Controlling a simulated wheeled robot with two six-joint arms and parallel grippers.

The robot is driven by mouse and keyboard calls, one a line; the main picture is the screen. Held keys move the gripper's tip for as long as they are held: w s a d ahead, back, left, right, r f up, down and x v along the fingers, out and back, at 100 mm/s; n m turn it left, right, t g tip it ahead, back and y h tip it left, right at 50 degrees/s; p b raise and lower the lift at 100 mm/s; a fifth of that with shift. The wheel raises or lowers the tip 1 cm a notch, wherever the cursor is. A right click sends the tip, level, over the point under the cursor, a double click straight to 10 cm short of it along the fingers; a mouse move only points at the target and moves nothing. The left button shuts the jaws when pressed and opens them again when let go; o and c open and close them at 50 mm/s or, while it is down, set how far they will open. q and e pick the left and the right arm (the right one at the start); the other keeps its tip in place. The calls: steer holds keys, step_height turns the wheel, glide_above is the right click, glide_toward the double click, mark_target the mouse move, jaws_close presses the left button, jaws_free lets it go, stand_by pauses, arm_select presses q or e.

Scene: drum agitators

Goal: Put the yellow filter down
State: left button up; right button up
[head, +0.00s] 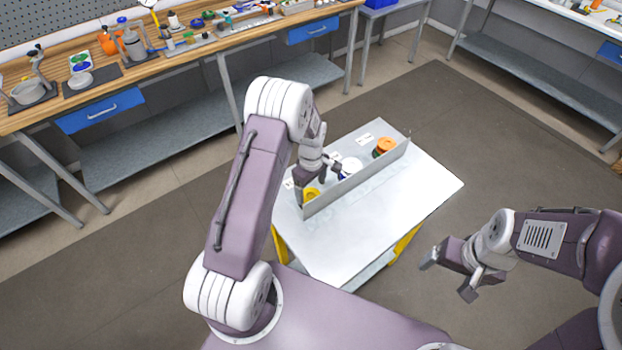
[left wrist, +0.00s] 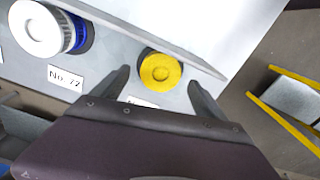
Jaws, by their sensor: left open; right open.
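The yellow filter (head: 311,194) sits at the near left end of a grey rack (head: 352,184) on a small white table. In the left wrist view the yellow filter (left wrist: 160,71) is round and lies between the fingertips of my left gripper (left wrist: 158,84), with gaps on both sides. In the head view my left gripper (head: 318,178) reaches down over that end of the rack, open. My right gripper (head: 447,275) is open and empty, right of the table.
A white and blue filter (head: 350,167) and an orange and green one (head: 384,147) stand further along the rack. Labels mark the places, one reading No. 72 (left wrist: 66,78). The white tabletop (head: 385,225) in front of the rack is bare.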

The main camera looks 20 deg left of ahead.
mark_target(311, 196)
arm_select(q)
step_height(311, 196, up, 9)
steer(key=b, duration=0.1)
steer(key=s+d+r+m+t, duration=0.1)
steer(key=s+d+r+m, duration=0.1)
steer(key=s+m, duration=0.6)
steer(key=s+d+r+m, duration=0.1)
steer(key=s+d+m, duration=0.1)
steer(key=s+m, duration=0.6)
steer(key=f+n+b, duration=0.1)
steer(key=f+b, duration=0.1)
steer(key=s+f+n+b, duration=0.1)
steer(key=f+b, duration=0.2)
steer(key=shift+s+d+f+b, duration=0.15)
steer(key=shift+d+f+b, duration=0.1)
steer(key=shift+b, duration=0.1)
